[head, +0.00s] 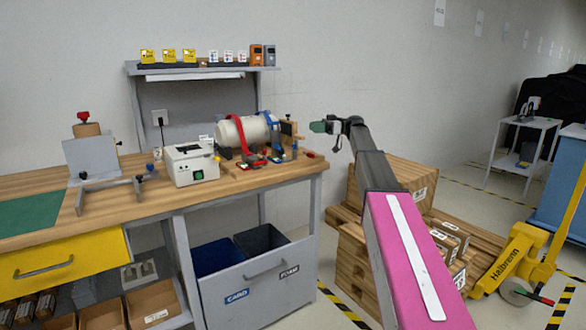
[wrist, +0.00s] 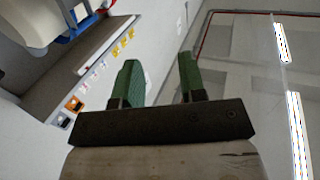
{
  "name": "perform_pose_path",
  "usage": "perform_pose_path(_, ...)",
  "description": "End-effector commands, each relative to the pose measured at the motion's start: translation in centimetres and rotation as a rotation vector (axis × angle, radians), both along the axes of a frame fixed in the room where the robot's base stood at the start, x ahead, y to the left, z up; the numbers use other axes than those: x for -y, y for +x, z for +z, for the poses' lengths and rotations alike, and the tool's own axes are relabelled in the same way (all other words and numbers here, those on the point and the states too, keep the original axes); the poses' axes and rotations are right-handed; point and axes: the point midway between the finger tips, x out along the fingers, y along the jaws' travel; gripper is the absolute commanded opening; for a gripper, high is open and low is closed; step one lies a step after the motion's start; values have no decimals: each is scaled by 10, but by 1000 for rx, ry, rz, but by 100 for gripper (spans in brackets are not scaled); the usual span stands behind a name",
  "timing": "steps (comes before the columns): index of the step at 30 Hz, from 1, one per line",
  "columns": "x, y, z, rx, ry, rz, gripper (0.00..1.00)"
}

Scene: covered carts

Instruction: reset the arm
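My gripper (head: 318,127) shows in the head view at the end of my raised arm, above and just past the right end of the workbench (head: 240,180). It points left, toward the wooden stand beside the white cylinder (head: 246,130). In the wrist view my gripper (wrist: 159,80) has two green fingers standing apart, with an empty gap between them. The gripper is open and holds nothing that I can see. My pink arm link runs up from the bottom right of the head view and hides part of the wooden crates behind it.
A white box (head: 190,163) and a metal clamp frame stand on the bench. A shelf (head: 200,69) with small boxes hangs above. Wooden crates (head: 400,175) stand right of the bench, near a yellow pallet truck (head: 518,257). Open air surrounds the gripper's right side.

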Motion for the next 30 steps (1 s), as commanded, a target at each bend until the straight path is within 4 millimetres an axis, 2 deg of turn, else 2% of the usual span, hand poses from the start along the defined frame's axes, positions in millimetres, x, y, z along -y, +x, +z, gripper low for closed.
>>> perform_pose_path(8, -7, -16, -44, -113, -100, -46, 38)
perform_pose_path(14, -12, -34, -90, -237, -210, -102, 38)
perform_pose_path(17, -14, -46, -121, -317, -281, -142, 38)
perform_pose_path(20, -16, -64, -158, -411, -369, -195, 38)
perform_pose_path(23, -16, -91, -207, -536, -487, -273, 38)
perform_pose_path(30, 1, -180, -336, -851, -822, -557, 38)
